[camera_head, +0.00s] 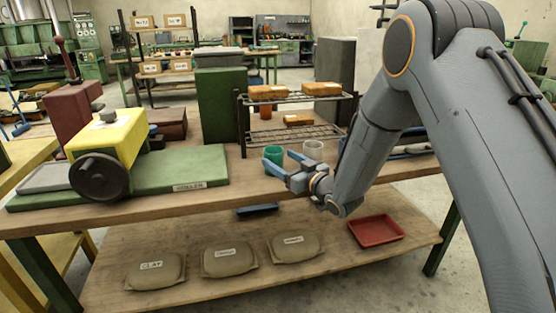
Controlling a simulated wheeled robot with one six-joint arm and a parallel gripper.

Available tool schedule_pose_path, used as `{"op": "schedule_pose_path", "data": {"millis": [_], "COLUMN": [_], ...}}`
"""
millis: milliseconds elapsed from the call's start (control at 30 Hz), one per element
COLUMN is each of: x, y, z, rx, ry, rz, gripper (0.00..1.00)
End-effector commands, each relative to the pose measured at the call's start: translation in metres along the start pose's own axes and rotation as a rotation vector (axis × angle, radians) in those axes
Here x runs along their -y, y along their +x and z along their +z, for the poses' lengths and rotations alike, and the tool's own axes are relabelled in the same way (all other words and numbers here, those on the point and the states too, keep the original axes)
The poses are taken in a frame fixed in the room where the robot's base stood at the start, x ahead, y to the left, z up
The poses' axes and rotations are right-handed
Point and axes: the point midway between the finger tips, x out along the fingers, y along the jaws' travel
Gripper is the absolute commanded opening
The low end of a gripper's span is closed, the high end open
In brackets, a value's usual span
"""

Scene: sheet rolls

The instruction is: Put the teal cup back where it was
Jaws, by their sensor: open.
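The teal cup (274,153) stands upright on the workbench top, in front of the wire rack. My gripper (277,160) reaches in from the right, with its blue fingers apart at the cup. The fingers hide the cup's lower part. I cannot tell whether they touch it. A pale grey cup (313,148) stands just to the right of the teal cup, behind my gripper.
The wire rack (292,133) behind holds orange-brown boxes. A green base plate with a yellow machine (105,135) fills the bench's left. The lower shelf holds several labelled bags (229,260) and a red tray (376,231). The front bench edge lies below my gripper.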

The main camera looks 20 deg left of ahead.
Motion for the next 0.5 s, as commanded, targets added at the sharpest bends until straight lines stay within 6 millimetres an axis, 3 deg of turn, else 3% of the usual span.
{"op": "schedule_pose_path", "data": {"millis": [300,500], "x": [-0.001,0.000], "y": [-0.066,-0.093], "z": [0.000,0.000], "rx": [0.000,-0.001], "ry": [0.000,0.000], "rz": [0.002,0.000], "gripper": [0.70,0.70]}}
